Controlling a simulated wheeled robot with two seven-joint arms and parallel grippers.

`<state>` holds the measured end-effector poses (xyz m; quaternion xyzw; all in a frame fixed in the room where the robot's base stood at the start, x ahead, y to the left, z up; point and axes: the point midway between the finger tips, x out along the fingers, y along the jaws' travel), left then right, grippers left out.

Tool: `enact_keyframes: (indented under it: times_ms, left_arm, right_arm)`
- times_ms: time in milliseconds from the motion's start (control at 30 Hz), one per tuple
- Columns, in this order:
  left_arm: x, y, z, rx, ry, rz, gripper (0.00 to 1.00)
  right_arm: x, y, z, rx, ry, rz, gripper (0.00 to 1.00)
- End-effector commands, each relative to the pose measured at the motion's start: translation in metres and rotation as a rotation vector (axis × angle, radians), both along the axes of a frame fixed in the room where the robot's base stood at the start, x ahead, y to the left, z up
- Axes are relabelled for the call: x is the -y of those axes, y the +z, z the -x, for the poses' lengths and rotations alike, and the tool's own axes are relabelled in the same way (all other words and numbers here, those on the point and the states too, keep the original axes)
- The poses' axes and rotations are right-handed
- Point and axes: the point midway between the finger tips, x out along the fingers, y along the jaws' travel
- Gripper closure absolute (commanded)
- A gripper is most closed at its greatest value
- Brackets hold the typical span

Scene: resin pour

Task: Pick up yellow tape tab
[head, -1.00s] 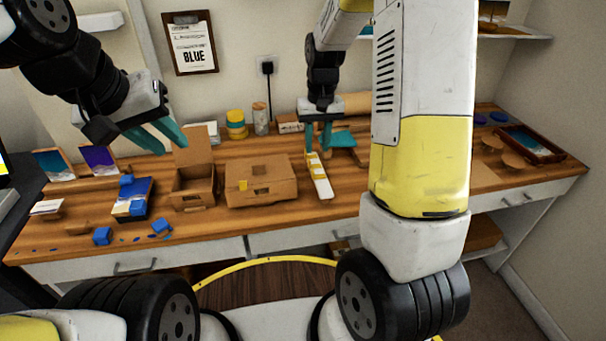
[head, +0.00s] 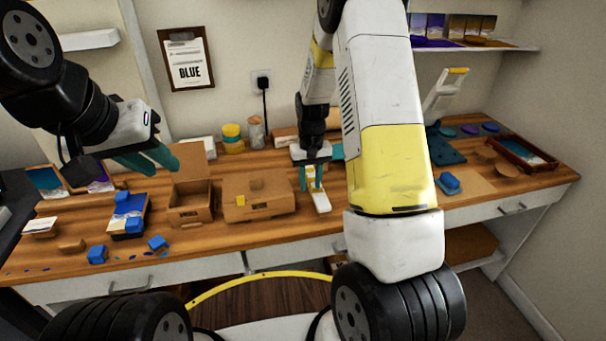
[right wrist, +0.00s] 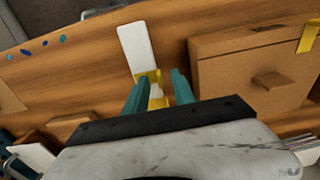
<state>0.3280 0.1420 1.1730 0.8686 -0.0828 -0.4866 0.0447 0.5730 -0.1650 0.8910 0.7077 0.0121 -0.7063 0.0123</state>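A white strip (head: 322,205) with yellow tape tabs lies on the wooden bench, right of the closed cardboard box (head: 262,209). My right gripper (head: 311,184) points down over the strip. In the right wrist view, its teal fingers (right wrist: 157,77) are apart, with a yellow tape tab (right wrist: 152,75) between and near the tips. The left finger partly overlaps that tab; contact cannot be told. More yellow shows deeper between the fingers. My left gripper (head: 160,168) is open and empty above the bench's left side.
An open cardboard box (head: 191,214) stands left of the closed one. Blue blocks (head: 97,254) lie at the bench's left front. A tray (head: 525,153) and blue item (head: 449,182) are at the right.

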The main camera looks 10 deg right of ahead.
Motion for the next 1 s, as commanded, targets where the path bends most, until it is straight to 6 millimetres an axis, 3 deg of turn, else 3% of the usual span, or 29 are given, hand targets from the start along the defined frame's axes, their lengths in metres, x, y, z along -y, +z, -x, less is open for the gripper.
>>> enact_keyframes:
  times_ms: [100,267,767,1000]
  left_arm:
    - [0.000,0.000,0.000,0.000,0.000,0.000,0.72]
    - [0.000,0.000,0.000,0.000,0.000,0.000,0.72]
    - [0.000,0.000,0.000,0.000,0.001,0.001,0.72]
    - [0.000,0.000,0.000,0.000,0.001,0.001,0.72]
  right_arm:
    - [0.000,0.000,0.000,0.000,0.000,0.000,0.71]
    - [0.000,0.000,0.000,0.000,0.000,0.000,1.00]
    - [0.000,0.003,0.000,0.000,0.000,0.000,1.00]
    - [0.000,0.022,-0.001,0.002,0.000,0.000,1.00]
